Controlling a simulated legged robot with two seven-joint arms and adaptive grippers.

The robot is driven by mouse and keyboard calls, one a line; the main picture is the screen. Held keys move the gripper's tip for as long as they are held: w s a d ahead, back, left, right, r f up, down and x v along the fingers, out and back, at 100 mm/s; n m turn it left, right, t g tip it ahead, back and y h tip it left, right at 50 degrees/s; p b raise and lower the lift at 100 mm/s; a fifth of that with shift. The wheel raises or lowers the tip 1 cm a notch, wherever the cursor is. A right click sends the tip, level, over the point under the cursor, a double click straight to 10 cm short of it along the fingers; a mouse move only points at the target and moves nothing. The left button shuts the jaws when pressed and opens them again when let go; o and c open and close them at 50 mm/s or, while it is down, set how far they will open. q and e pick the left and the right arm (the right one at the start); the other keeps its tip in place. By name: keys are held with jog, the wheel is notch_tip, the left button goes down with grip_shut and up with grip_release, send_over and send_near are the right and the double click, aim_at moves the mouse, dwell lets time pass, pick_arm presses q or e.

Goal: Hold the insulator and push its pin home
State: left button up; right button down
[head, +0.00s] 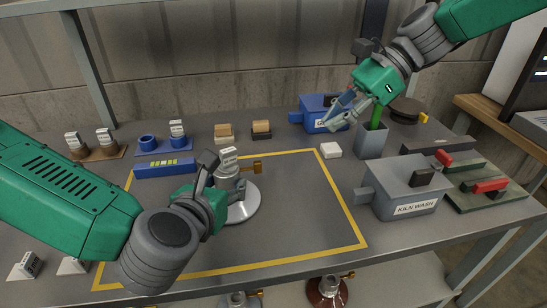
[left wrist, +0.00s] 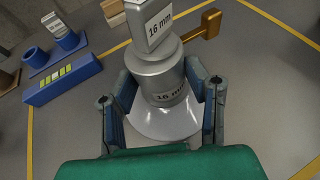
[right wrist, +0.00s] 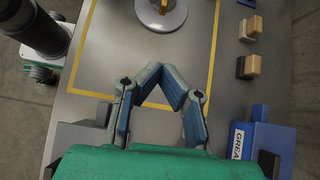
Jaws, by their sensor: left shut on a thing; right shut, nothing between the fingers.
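The insulator (head: 240,205) is a grey stack with a wide pale disc at its base, standing inside the yellow-outlined area. In the left wrist view its grey body (left wrist: 160,80) carries "16 mm" labels on the body and on the block on top. A brass pin (head: 249,168) with a square head sticks out of its side; it also shows in the left wrist view (left wrist: 202,28). My left gripper (head: 225,195) is shut on the insulator's body, one finger each side. My right gripper (right wrist: 168,85) is shut and empty, raised at the back right, away from the insulator.
A blue grease box (head: 318,112), a grey cup (head: 371,144) with a green item, and a grey kiln wash box (head: 405,193) stand on the right. A white block (head: 330,150) lies near the yellow line. Blue holders (head: 165,168) and tan blocks (head: 261,129) line the back.

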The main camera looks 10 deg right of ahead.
aim_at(260, 161)
pick_arm(q)
jog(key=shift+r, duration=0.1)
pick_arm(e)
jog(key=x, duration=1)
jog(key=shift+a+f, duration=0.1)
jog(key=a, duration=0.3)
jog(key=shift+a, duration=0.5)
jog(key=shift+a, duration=0.1)
jog(key=shift+s+a, duration=0.1)
jog(key=shift+a, duration=0.9)
